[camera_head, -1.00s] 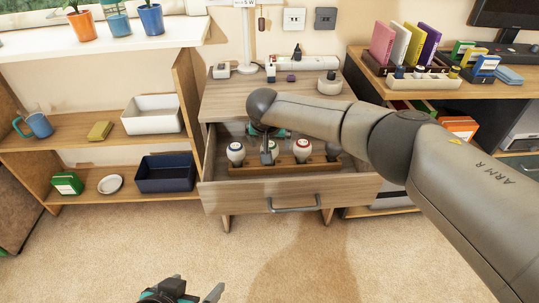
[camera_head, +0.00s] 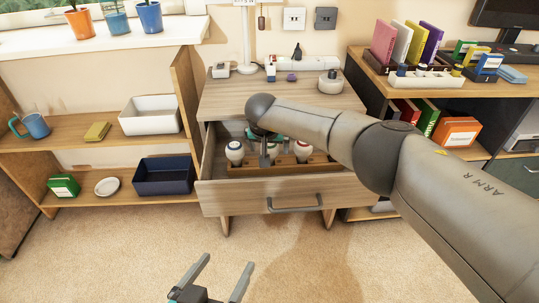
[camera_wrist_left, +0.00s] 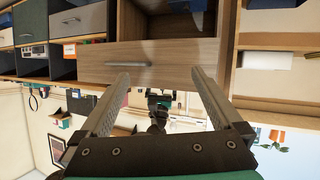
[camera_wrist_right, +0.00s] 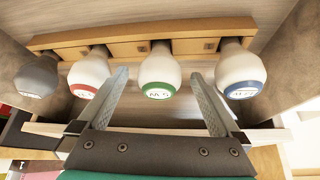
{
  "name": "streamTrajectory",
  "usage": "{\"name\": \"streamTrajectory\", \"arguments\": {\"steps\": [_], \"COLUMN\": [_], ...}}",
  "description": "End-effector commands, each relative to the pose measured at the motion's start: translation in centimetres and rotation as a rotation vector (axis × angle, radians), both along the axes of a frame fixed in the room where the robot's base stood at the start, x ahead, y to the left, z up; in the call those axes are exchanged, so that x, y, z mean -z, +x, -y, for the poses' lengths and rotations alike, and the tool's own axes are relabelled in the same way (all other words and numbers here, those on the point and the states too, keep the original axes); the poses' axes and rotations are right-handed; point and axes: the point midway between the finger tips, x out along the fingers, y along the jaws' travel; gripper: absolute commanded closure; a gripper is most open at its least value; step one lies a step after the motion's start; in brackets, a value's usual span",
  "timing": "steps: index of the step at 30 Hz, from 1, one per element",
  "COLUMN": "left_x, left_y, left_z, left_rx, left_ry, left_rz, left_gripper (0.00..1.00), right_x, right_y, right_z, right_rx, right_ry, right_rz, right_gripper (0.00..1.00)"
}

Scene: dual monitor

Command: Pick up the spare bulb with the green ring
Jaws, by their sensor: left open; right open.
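The bulb with the green ring (camera_wrist_right: 158,75) is white and stands in a wooden rack (camera_wrist_right: 130,46) inside the open drawer. In the right wrist view my right gripper (camera_wrist_right: 158,80) is open, one finger on each side of this bulb; I cannot tell whether they touch it. A red-ringed bulb (camera_wrist_right: 90,72) and a grey bulb (camera_wrist_right: 36,76) stand to its left, a blue-ringed bulb (camera_wrist_right: 240,72) to its right. In the head view my right gripper (camera_head: 268,158) mostly hides the green-ringed bulb. My left gripper (camera_head: 229,262) is open and empty in front of the drawer.
The drawer front (camera_head: 292,194) has a grey handle (camera_head: 294,204). The cabinet top (camera_head: 290,94) above bears small items. Shelves with a white bin (camera_head: 152,115) and a navy bin (camera_head: 166,176) stand left, a desk right. The carpet in front is clear.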

Motion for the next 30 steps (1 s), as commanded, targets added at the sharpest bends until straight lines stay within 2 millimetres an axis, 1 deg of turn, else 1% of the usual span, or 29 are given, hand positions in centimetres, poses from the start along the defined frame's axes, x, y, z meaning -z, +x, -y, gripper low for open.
{"name": "streamTrajectory", "arguments": {"steps": [1, 9, 18, 30], "left_x": [0.1, -0.9, -2.0, -2.4], "left_y": [-0.1, -0.3, -1.0, -1.1], "left_z": [0.3, 1.4, 2.2, 2.2], "left_rx": [0.001, 0.002, -0.006, -0.010], "left_ry": [-0.014, -0.097, -0.181, -0.200], "left_rz": [0.021, 0.152, 0.278, 0.308], "left_gripper": [0.00, 0.00, 0.00, 0.00], "right_x": [0.3, 1.0, 1.7, 1.7], "right_y": [0.1, 0.5, 0.9, 1.0], "right_z": [0.0, 0.1, 0.2, 0.2], "right_rx": [0.002, 0.002, 0.002, 0.000], "right_ry": [0.001, 0.001, 0.001, 0.000], "right_rz": [0.000, -0.001, -0.001, 0.000], "right_gripper": [0.00, 0.00, 0.00, 0.00]}}
